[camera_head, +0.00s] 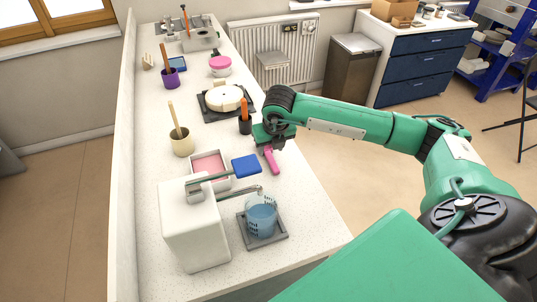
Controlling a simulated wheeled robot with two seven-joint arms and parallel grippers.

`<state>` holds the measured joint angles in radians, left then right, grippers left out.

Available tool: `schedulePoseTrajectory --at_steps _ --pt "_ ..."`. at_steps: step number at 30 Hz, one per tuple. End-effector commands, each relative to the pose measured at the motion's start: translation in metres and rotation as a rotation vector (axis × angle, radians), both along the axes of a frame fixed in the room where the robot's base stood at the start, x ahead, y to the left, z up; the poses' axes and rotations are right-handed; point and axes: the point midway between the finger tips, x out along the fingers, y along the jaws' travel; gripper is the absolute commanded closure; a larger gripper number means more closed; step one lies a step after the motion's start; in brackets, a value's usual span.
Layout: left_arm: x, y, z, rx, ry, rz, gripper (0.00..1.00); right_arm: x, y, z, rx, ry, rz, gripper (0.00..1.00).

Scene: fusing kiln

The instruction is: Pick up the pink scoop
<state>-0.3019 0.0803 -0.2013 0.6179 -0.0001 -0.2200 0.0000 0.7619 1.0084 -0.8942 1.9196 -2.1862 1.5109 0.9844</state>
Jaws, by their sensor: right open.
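The pink scoop (271,160) lies on the white counter (222,140) near its right edge, its length running roughly front to back. My right gripper (266,145) is open and stands right over the far end of the scoop. The gripper hides that end, and I cannot tell whether its fingers touch it. My left gripper is out of view.
Left of the scoop are a pink-filled tray (209,166) and a blue-headed tool (245,166). A black cup (245,125) stands just behind the gripper.

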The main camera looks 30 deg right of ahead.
Motion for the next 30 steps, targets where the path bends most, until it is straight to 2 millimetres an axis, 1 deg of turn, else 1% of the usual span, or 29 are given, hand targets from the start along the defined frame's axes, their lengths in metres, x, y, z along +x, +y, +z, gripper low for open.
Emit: schedulePoseTrajectory --at_steps 2,7,9,12,15,20,21,23,27,28,30 --pt "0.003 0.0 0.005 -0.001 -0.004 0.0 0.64 0.003 -0.001 -0.003 0.0 0.001 0.0 0.55" --pt "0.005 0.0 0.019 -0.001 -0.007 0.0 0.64 0.014 -0.006 -0.022 0.001 0.004 -0.001 0.55" --pt "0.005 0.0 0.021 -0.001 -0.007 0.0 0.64 0.018 -0.007 -0.033 0.002 0.003 -0.001 0.55" --pt "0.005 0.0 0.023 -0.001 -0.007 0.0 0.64 0.02 -0.007 -0.043 0.003 0.001 0.002 0.55" --pt "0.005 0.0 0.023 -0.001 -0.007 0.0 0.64 0.021 -0.008 -0.048 0.002 0.001 0.001 0.55" --pt "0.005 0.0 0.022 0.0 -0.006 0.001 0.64 0.021 -0.008 -0.048 0.002 0.0 0.001 0.55" --pt "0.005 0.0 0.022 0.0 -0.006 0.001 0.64 0.021 -0.008 -0.048 0.002 0.0 0.001 0.58" --pt "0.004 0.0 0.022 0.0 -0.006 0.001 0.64 0.021 -0.008 -0.048 0.002 0.0 0.001 0.7" --pt "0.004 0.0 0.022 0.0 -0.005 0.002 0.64 0.021 -0.008 -0.048 0.003 -0.001 0.002 0.98" --pt "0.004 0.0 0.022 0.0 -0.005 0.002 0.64 0.021 -0.008 -0.048 0.003 -0.001 0.002 1.0" --pt "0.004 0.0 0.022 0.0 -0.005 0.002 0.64 0.021 -0.008 -0.047 0.003 -0.001 0.002 1.0"
